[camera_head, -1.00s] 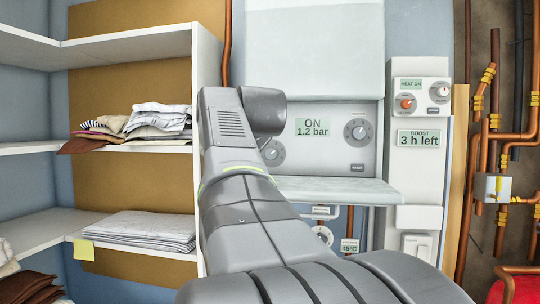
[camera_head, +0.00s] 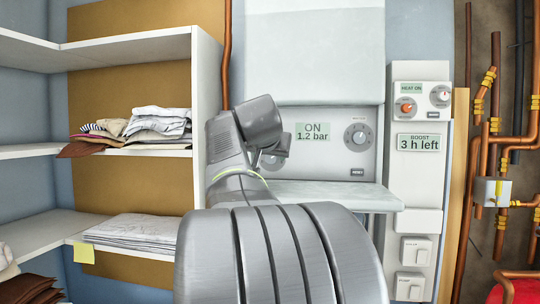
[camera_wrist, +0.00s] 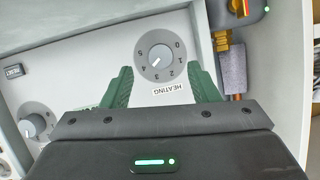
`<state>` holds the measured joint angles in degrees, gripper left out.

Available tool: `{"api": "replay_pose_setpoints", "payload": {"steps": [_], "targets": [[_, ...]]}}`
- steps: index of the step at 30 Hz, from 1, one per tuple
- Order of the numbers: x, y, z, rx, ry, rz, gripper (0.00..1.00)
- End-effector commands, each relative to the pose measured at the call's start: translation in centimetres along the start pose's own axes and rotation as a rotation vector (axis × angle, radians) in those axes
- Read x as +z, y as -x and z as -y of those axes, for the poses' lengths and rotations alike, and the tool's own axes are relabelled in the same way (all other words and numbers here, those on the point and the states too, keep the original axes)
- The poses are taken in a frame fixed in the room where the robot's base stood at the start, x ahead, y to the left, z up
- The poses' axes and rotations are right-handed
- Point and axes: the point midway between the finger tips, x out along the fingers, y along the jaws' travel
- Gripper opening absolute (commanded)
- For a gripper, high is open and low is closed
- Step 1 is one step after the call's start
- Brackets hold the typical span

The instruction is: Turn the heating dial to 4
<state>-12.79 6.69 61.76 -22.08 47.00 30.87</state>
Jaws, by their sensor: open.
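The heating dial (camera_wrist: 159,54) is a round grey dial with a knob, numbered from 0 to 5, on the white panel. The picture from the wrist is upside down, with the HEATING label (camera_wrist: 167,88) below the dial. The knob's white pointer faces lower left, around 3 to 4; I cannot tell exactly which. My gripper (camera_wrist: 163,78) is open, with one green finger to each side of the dial's lower part and nothing held. In the head view the heating dial (camera_head: 271,160) is mostly hidden behind my arm, and my fingers are hidden.
A second dial (camera_head: 358,134) is to the right of the display (camera_head: 314,132) reading ON, 1.2 bar. A shelf-like ledge (camera_head: 350,196) juts out below the panel. A control box (camera_head: 421,100) is at the right. Shelves (camera_head: 150,152) with folded cloth stand at the left.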

Motion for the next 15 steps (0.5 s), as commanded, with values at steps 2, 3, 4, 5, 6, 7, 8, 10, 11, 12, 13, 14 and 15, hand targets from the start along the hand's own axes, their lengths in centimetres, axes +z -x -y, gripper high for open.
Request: {"api": "replay_pose_setpoints", "payload": {"steps": [2,3,4,5,6,7,8,10,11,12,13,14,15], "targets": [[-0.2,-1.6,0.0,0.003,0.0,0.003,0.54],[-0.2,-2.4,0.0,0.002,0.0,0.002,0.54],[-0.1,-2.9,0.0,0.002,0.0,0.002,0.54],[-0.1,-3.2,0.0,0.001,0.0,0.002,0.54],[-0.1,-3.8,0.0,0.001,0.0,0.001,0.54],[-0.1,-4.1,0.0,0.0,0.0,0.001,0.54],[-0.1,-4.4,0.0,0.001,0.0,0.001,0.54],[-0.1,-4.9,0.0,0.0,0.0,0.0,0.54],[-0.1,-5.1,0.0,0.0,-0.001,0.0,0.54],[-0.1,-5.3,0.0,0.0,-0.001,-0.001,0.54],[-0.1,-5.4,0.0,0.0,-0.001,-0.001,0.54],[-0.1,-5.4,0.0,-0.001,-0.001,-0.001,0.54],[0.0,-5.5,0.0,-0.001,-0.001,-0.001,0.54]]}}
